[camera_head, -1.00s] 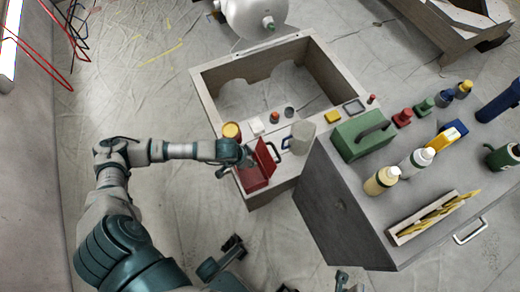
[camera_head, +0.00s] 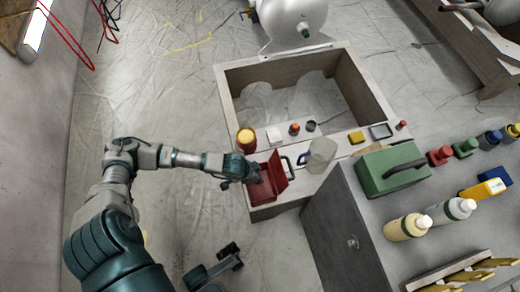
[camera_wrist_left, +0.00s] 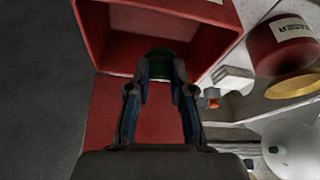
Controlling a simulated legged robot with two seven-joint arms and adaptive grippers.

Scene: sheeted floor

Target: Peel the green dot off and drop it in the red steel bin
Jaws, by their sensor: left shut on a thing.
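The red steel bin (camera_head: 262,190) stands open at the near left corner of the wooden bench, with a raised red panel on its right side. My left gripper (camera_head: 252,172) is at the bin's left edge. In the left wrist view my left gripper (camera_wrist_left: 160,72) is shut on a small dark green piece (camera_wrist_left: 160,60), which looks like the green dot. The red bin (camera_wrist_left: 205,60) fills the view around the fingertips. I cannot tell whether the green piece is inside the bin or above it.
A red can with a yellow lid (camera_head: 246,142) stands just behind the bin. A translucent jug (camera_head: 320,155) is to its right. A green toolbox (camera_head: 393,172) and bottles stand on the grey cabinet (camera_head: 342,225).

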